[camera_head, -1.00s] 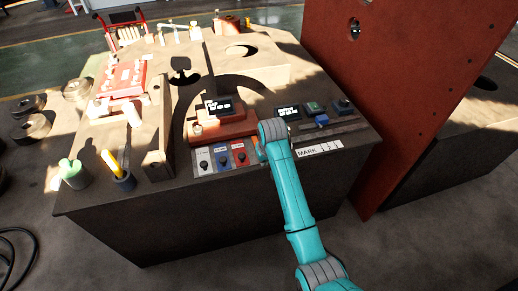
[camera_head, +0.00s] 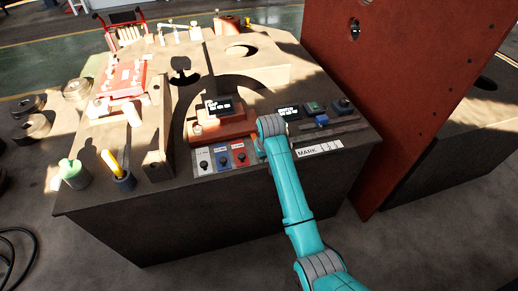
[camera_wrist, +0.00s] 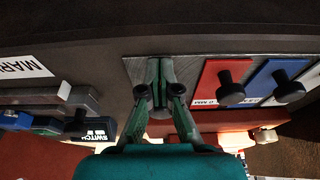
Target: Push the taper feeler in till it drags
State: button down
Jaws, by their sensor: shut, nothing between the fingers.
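My gripper (camera_wrist: 159,98) is shut, with its green fingertips together and nothing seen between them. In the wrist view it is over a grey plate (camera_wrist: 190,68), beside a red panel (camera_wrist: 215,80) with a black knob (camera_wrist: 230,92). I cannot tell whether the fingertips touch the plate. In the head view my arm hides the gripper's tips, just right of the red panel (camera_head: 239,158). I cannot make out the taper feeler for certain in either view; my gripper or arm may hide it.
A blue panel (camera_head: 221,161) is next to the red one. A white MARK label (camera_head: 318,149) lies to the right, near the bench's front edge. Small displays (camera_head: 220,106) stand behind. A tall red-brown plate (camera_head: 410,80) rises at right.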

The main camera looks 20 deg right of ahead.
jog(key=shift+w, duration=1.4)
dwell(1.3)
jog(key=shift+s, duration=0.1)
jog(key=shift+s, duration=0.95)
jog(key=shift+r, duration=3.5)
